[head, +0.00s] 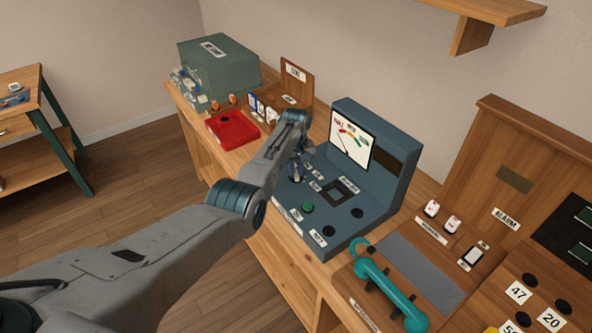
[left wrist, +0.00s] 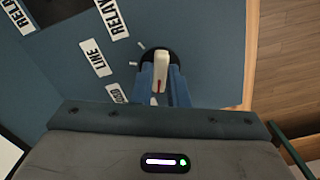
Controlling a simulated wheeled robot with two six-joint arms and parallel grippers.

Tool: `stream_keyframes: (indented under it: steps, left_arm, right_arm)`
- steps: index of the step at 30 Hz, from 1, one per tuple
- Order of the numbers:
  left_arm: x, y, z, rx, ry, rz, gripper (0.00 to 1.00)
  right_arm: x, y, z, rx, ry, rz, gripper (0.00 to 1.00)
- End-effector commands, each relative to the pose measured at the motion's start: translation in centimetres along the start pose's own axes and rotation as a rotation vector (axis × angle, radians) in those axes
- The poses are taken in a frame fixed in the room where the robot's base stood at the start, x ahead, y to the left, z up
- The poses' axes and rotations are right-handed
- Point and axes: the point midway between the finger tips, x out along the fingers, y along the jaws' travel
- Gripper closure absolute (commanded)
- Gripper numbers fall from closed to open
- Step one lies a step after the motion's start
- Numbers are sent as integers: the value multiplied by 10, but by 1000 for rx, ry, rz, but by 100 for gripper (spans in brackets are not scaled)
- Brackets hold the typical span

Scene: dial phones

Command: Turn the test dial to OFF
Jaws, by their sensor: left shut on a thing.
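White labels lie left of the dial: LINE (left wrist: 95,57) and one reading LOAD (left wrist: 117,93), partly covered by my gripper. No OFF label can be read. In the head view my arm and gripper largely hide the dial. My right gripper is not in view.
The console carries a meter (head: 351,137), a green button (head: 308,208) and black sockets. A teal handset (head: 388,285) lies to its right.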

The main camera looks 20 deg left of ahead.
Motion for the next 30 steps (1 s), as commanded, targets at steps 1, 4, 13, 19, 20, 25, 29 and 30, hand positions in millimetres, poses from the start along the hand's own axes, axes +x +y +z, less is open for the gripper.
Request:
stream_keyframes:
  steps: [1, 4, 13, 19, 20, 25, 29, 30]
  left_arm:
    - [-2, 0, -2, -2, 5, 2, 100]
    - [-2, 0, -2, -2, 6, 2, 100]
    - [-1, 0, -1, 0, 3, 1, 65]
    - [-6, 0, -1, 0, 4, 2, 65]
    - [-9, 1, -1, 0, 4, 2, 65]
    - [-35, 1, -2, 0, 7, 4, 65]
    - [-63, 1, -2, 0, 7, 3, 65]
    - [-71, 1, -2, 0, 7, 3, 65]
  right_arm:
    - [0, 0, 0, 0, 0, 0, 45]
    - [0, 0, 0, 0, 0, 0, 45]
    - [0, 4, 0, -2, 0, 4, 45]
    - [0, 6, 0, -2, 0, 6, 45]
    - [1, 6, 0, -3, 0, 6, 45]
    - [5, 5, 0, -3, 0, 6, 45]
    - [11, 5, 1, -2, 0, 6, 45]
    - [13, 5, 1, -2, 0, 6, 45]
